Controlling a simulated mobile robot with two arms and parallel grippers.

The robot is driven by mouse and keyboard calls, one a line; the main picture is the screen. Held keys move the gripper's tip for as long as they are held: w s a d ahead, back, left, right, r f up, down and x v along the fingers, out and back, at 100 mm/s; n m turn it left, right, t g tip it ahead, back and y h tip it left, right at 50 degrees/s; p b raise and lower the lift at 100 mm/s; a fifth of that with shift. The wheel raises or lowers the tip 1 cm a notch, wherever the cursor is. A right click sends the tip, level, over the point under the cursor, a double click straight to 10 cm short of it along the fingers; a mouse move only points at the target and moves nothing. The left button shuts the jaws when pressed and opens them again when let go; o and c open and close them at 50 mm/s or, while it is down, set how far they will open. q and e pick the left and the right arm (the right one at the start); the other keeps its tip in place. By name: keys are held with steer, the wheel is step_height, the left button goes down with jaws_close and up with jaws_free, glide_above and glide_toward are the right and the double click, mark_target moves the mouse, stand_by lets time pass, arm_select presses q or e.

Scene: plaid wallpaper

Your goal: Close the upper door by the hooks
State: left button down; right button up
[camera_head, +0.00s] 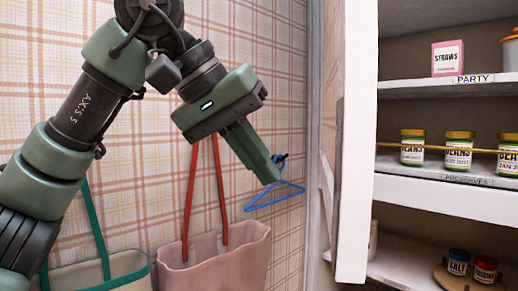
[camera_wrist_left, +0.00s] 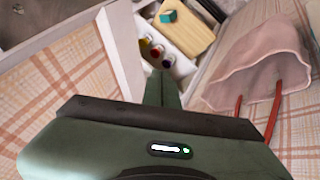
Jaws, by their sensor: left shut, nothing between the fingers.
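The white upper door (camera_head: 357,140) stands open in the head view, seen almost edge-on, at the left side of the shelved cupboard. Its flat face is mostly hidden by this angle. My left gripper (camera_head: 268,178) is shut and empty, left of the door and apart from it, in front of the plaid wall. A blue hanger (camera_head: 275,196) hangs from a dark hook (camera_head: 280,158) by the fingertips; I cannot tell whether they touch. The shut fingers also show in the left wrist view (camera_wrist_left: 162,85). My right gripper is not in view.
A pink bag (camera_head: 212,258) hangs by red straps below my left arm, with a beige bag (camera_head: 95,272) beside it. Cupboard shelves hold a straws box (camera_head: 447,58), bean jars (camera_head: 459,150) and spice jars (camera_head: 485,268). A wooden board (camera_wrist_left: 185,28) shows in the wrist view.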

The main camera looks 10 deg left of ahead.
arm_select(q)
steer(key=w+d+f+p, duration=0.2)
steer(key=d+f, duration=0.2)
steer(key=d, duration=0.2)
steer(key=shift+w+d+f+p, duration=0.25)
steer(key=shift+d+p, duration=0.05)
steer(key=shift+p, duration=0.05)
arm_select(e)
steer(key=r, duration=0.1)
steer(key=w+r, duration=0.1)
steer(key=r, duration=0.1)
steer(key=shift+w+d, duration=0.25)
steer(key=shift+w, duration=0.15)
